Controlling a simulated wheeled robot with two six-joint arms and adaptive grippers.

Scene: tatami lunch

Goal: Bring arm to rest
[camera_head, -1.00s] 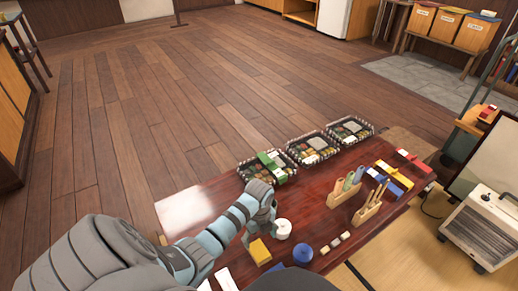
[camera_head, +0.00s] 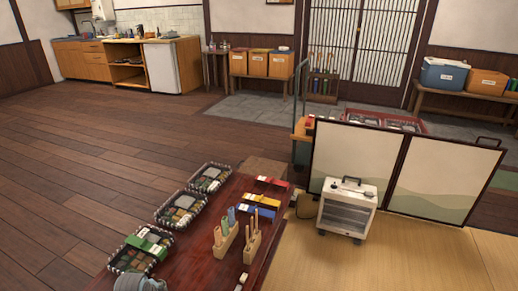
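A small grey rounded part of my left arm, at the wrist or gripper (camera_head: 140,284), shows at the bottom edge in the head view. It is just in front of the nearest bento box (camera_head: 120,262), which has a green and white item on it. The fingers are cut off or hidden, so I cannot tell whether they are open or shut. My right gripper is out of view.
The dark red table (camera_head: 196,262) carries two more bento boxes (camera_head: 181,209) (camera_head: 209,178), wooden holders with utensils (camera_head: 225,238) (camera_head: 252,246), and red, yellow and blue packets (camera_head: 262,202). A heater (camera_head: 346,210) stands right before a folding screen (camera_head: 355,161). Wooden floor at left is clear.

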